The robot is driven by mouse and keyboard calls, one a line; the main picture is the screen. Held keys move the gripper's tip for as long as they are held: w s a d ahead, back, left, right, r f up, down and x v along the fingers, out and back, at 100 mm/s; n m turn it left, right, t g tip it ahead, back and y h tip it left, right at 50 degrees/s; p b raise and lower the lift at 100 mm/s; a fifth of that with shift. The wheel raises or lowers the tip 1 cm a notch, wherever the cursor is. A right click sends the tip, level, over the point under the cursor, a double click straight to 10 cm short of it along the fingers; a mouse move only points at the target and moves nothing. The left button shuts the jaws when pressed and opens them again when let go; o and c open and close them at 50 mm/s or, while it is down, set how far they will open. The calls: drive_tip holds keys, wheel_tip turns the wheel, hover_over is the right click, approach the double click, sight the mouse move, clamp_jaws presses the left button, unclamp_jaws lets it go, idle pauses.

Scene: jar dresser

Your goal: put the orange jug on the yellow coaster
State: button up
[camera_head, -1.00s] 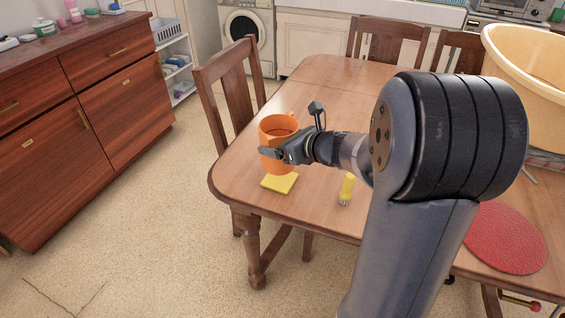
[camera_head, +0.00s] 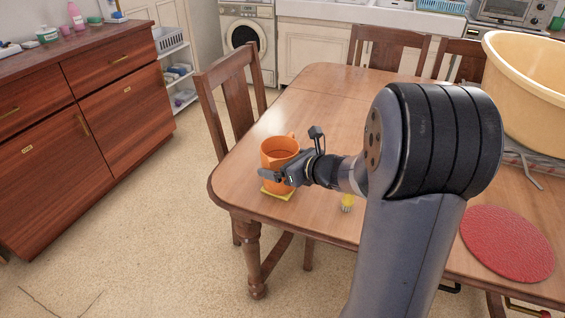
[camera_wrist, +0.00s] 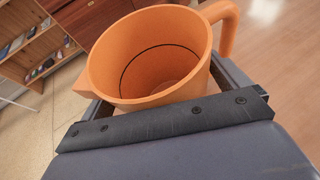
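The orange jug (camera_head: 279,151) is upright at the near left corner of the table, over the yellow coaster (camera_head: 287,196). Its base looks to be on or just above the coaster; I cannot tell whether they touch. Most of the coaster is hidden by the jug and gripper. My gripper (camera_head: 274,176) is around the jug's body, shut on it from the near side. In the wrist view the jug (camera_wrist: 150,55) sits between the fingers, its inside empty and its handle at the upper right.
The table (camera_head: 320,95) also bears a small yellow object (camera_head: 347,203), partly hidden by my arm, a red round mat (camera_head: 507,243) and a large pale yellow tub (camera_head: 530,100). A wooden chair (camera_head: 232,95) stands at the table's left side. The tabletop beyond the jug is clear.

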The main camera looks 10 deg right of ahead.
drive_tip(key=shift+o, duration=0.3)
drive_tip(key=shift+r, duration=0.15)
drive_tip(key=shift+s+d+r, duration=0.1)
drive_tip(key=shift+s+r, duration=0.05)
drive_tip(key=p+v, duration=0.2)
drive_tip(key=v, duration=0.9)
drive_tip(key=shift+s+d, duration=0.15)
drive_tip(key=shift+s, duration=0.15)
